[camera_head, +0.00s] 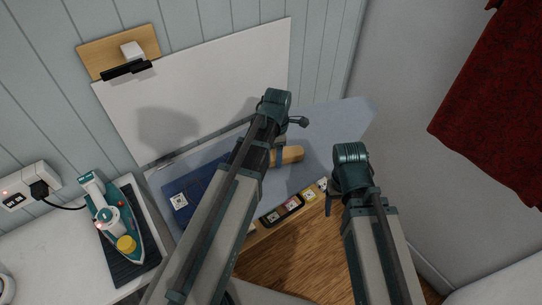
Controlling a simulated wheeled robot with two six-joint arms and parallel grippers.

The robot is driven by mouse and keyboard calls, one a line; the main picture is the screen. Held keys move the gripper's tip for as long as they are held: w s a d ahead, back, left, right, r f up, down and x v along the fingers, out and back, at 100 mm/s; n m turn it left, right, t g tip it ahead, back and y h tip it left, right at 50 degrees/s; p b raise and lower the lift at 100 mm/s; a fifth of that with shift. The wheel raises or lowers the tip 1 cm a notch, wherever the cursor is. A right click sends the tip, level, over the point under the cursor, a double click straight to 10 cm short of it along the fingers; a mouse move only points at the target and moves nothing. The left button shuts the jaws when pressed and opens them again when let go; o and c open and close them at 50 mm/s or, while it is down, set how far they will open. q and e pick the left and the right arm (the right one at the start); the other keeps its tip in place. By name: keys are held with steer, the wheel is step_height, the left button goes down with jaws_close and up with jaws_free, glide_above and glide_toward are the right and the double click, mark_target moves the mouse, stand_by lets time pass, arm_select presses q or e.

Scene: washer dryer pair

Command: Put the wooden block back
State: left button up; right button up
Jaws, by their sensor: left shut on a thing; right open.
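The wooden block (290,155) is a light tan, rounded piece over the grey-blue surface (335,122). My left gripper (277,157) is mostly hidden behind my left arm; a dark part of it meets the block's left end, and it is shut on the block. Whether the block touches the surface cannot be told. My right gripper (329,204) is open and empty, right of the block and by the front edge of the surface; my arm partly hides it.
A dark blue flat item (195,190) with a white code label lies left of my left arm. An iron (112,220) stands on a black mat at left. A white board (195,85) leans behind.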

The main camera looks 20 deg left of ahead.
arm_select(q)
steer(key=shift+d+r, duration=0.1)
steer(key=shift+d, duration=0.15)
steer(key=o, duration=0.9)
steer(key=shift+a+f, duration=0.1)
steer(key=shift+f, duration=0.1)
steer(key=o, duration=0.5)
steer(key=shift+r, duration=0.1)
step_height(320, 180, up, 12)
steer(key=p, duration=1.2)
steer(key=s+d+m, duration=0.3)
steer(key=s+m, duration=0.1)
steer(key=m, duration=0.5)
steer(key=s+d+m, duration=0.4)
steer(key=s+m, duration=0.1)
steer(key=m, duration=0.4)
steer(key=s+d+m+y, duration=0.1)
steer(key=s+d+m, duration=0.2)
steer(key=m, duration=0.6)
steer(key=shift+s+d+r+m, duration=0.1)
steer(key=shift+s+d+m, duration=0.1)
steer(key=shift+s, duration=0.35)
steer(key=shift+s+d+r+m, duration=0.1)
steer(key=shift+s+d, duration=0.1)
steer(key=shift+s, duration=0.35)
